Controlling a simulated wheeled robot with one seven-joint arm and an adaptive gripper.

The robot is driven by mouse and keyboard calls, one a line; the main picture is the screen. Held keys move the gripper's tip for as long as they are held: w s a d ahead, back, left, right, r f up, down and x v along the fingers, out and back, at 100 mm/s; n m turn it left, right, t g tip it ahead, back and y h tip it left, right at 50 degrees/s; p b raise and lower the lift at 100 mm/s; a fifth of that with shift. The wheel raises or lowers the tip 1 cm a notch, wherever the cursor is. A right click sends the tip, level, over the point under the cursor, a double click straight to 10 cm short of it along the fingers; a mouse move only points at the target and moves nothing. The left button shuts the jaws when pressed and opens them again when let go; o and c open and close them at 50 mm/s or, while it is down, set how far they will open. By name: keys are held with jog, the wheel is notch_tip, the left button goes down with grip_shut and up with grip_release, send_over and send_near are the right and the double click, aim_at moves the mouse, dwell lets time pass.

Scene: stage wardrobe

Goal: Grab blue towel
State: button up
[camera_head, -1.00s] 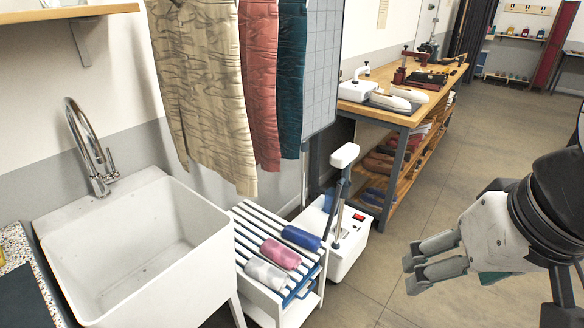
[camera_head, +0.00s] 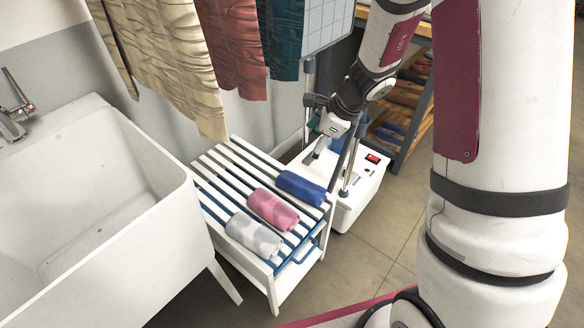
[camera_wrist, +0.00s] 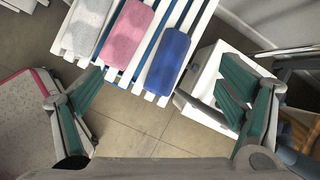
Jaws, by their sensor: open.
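The rolled blue towel (camera_head: 301,188) lies on a white slatted rack, at the right end of a row of rolled towels. It also shows in the wrist view (camera_wrist: 168,62), at top centre, ahead of and between my fingers. My gripper (camera_wrist: 160,105) is open and empty, its two green-padded fingers wide apart. In the head view my gripper (camera_head: 317,150) hangs above and behind the towel, close to the white machine, and its fingers are partly hidden. I see no contact with the towel.
A pink towel (camera_head: 273,209) and a grey-white towel (camera_head: 253,234) lie beside the blue one on the slatted rack (camera_head: 222,160). A white machine (camera_head: 362,185) stands right of the rack. A white sink (camera_head: 150,290) is at left. Garments (camera_head: 236,50) hang above the rack.

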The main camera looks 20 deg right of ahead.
jog(key=w+d+f+m+h+b, duration=0.15)
jog(key=d+f+m, duration=0.3)
jog(key=f, duration=0.75)
jog(key=b, duration=0.3)
send_over(304, 184)
jog(key=s+d, duration=0.2)
jog(key=f, duration=0.7)
jog(key=shift+w, duration=0.25)
jog(key=shift+a+b+x, duration=0.2)
jog(key=shift+b+x, duration=0.35)
jog(key=shift+x, duration=0.95)
jog(key=shift+a+b+x, duration=0.2)
jog(key=shift+b+x, duration=0.3)
jog(key=shift+x, duration=1)
jog(key=shift+r, duration=0.1)
jog(key=c, duration=1.3)
